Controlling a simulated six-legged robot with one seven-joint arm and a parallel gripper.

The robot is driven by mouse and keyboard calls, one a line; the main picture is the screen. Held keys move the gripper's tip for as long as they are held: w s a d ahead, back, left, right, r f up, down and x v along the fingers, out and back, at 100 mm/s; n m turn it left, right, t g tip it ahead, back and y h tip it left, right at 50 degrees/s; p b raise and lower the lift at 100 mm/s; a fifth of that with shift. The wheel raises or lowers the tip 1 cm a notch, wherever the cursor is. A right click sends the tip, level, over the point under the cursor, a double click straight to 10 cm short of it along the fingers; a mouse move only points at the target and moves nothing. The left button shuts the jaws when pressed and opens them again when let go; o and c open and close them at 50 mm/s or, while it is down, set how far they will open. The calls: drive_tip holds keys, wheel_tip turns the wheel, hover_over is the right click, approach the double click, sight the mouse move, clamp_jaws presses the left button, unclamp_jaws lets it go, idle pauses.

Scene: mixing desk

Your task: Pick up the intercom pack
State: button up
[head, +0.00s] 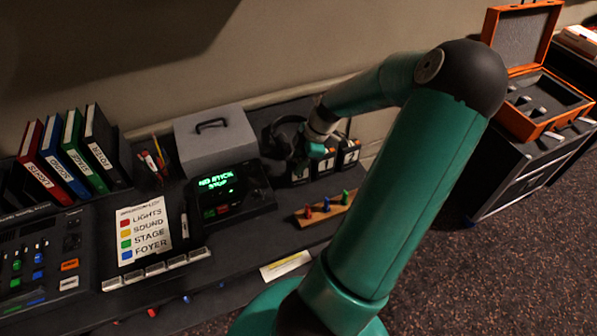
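Three small dark packs with orange and white markings stand in a row at the back right of the desk in the head view. They look like intercom packs: a left one (300,174), a middle one (325,165) and a right one (349,155). I cannot tell which one the task means. My gripper (308,157) is at the far end of my green arm, close above or beside the left and middle packs. Its fingers are small, dark and partly hidden, so I cannot tell whether they touch a pack or how far apart they are.
Dark headphones (284,128) are just left of my gripper. A grey box (215,140) and a green-lit display unit (228,195) stand left of the packs. A wooden strip with coloured pegs (326,209) lies in front. An open orange case (541,104) sits on the right.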

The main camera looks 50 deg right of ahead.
clamp_jaws()
